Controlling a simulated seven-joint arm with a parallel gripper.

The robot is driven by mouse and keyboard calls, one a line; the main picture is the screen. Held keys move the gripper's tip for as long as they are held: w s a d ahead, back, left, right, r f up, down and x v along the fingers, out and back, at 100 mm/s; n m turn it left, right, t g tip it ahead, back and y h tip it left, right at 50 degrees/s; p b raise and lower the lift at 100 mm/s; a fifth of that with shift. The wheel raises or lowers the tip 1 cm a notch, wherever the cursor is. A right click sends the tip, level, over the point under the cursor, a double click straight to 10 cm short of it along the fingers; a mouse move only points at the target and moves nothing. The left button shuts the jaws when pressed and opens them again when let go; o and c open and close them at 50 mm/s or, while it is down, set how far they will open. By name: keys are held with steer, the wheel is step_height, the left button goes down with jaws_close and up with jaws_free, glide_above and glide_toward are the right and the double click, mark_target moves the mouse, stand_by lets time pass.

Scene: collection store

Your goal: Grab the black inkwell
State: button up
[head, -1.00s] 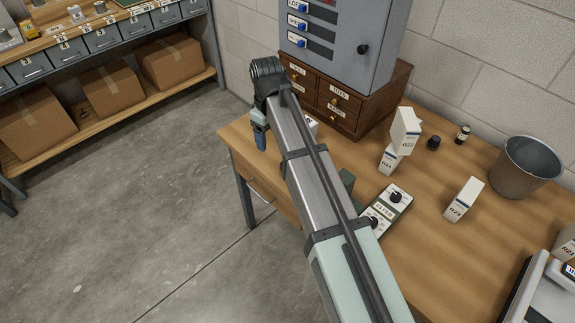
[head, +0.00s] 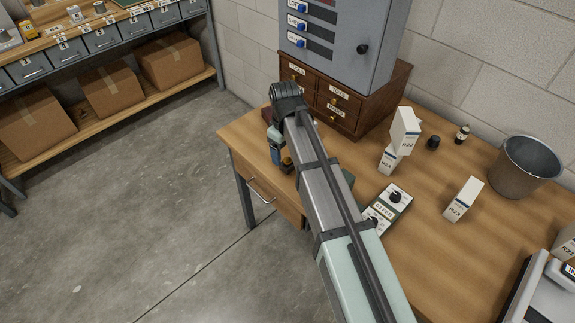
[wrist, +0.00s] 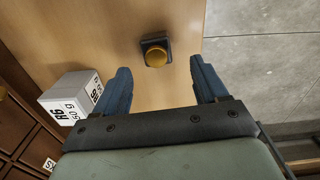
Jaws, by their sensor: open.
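A small dark, square-bodied inkwell with a round amber-brown top (wrist: 155,54) stands on the wooden table in the wrist view. In the head view, the inkwell (head: 287,165) shows just beside the fingers, near the table's left edge. My gripper (wrist: 160,66) is open, with its two blue fingers spread. In the wrist view the inkwell lies just ahead of the gap between the fingertips, with nothing held. In the head view my gripper (head: 276,150) points down, and my arm hides part of the table.
A white labelled box (wrist: 70,97) stands left of the fingers, beside a wooden drawer cabinet (head: 345,98). White boxes (head: 463,199), a round black object (head: 433,142), a small bottle (head: 462,134) and a metal bucket (head: 525,168) stand to the right. The table edge is close.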

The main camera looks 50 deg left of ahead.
mark_target(287, 160)
steer(key=shift+w+d+f, duration=0.1)
steer(key=shift+d+f, duration=0.05)
steer(key=shift+f, duration=1.2)
steer(key=shift+w+d+f, duration=0.1)
steer(key=shift+d+f, duration=0.05)
steer(key=shift+f, duration=1.15)
steer(key=c, duration=1.2)
steer(key=shift+r, duration=0.1)
